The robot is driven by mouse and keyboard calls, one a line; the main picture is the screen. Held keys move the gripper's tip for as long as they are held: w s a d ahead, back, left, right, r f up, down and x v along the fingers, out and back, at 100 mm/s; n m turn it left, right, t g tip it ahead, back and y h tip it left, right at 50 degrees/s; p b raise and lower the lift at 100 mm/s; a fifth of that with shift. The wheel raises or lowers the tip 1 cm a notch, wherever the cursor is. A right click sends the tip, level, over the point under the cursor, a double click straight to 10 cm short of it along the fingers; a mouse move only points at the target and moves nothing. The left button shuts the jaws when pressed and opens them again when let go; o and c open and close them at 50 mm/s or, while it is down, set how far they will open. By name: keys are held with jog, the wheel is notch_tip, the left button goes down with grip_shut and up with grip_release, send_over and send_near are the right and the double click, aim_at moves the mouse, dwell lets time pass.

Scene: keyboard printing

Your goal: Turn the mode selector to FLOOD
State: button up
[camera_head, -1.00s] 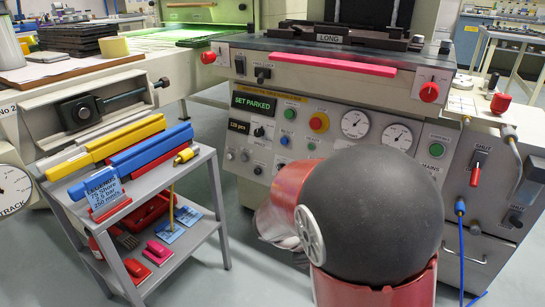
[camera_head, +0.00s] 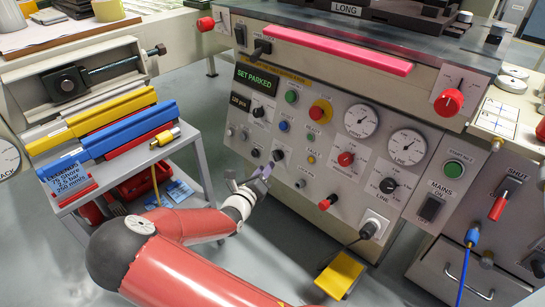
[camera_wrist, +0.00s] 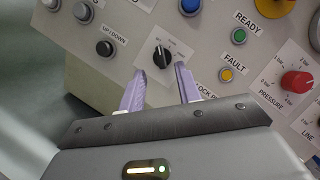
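A black rotary knob (camera_wrist: 162,58) on a light label plate sits in the middle of the wrist view. A white pointer line shows on it, but its lettering is too small to read, so I cannot tell which mode is set. In the head view a small black knob (camera_head: 278,156) on the panel, just up and right of my gripper, appears to be the same one. My gripper (camera_head: 259,174) is open and empty. In the wrist view its two purple fingers (camera_wrist: 161,82) are apart, with their tips just below the knob, one to each side. Contact is not visible.
Nearby are a black up/down button (camera_wrist: 104,48), a yellow fault button (camera_wrist: 226,74), a green ready button (camera_wrist: 239,36) and a red pressure knob (camera_wrist: 297,82). A yellow pedal (camera_head: 341,274) lies below the panel. A grey cart (camera_head: 185,143) with coloured bars stands at left.

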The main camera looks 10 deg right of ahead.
aim_at(274, 156)
jog(key=x, duration=0.5)
jog(key=shift+w+d, duration=0.3)
grip_shut()
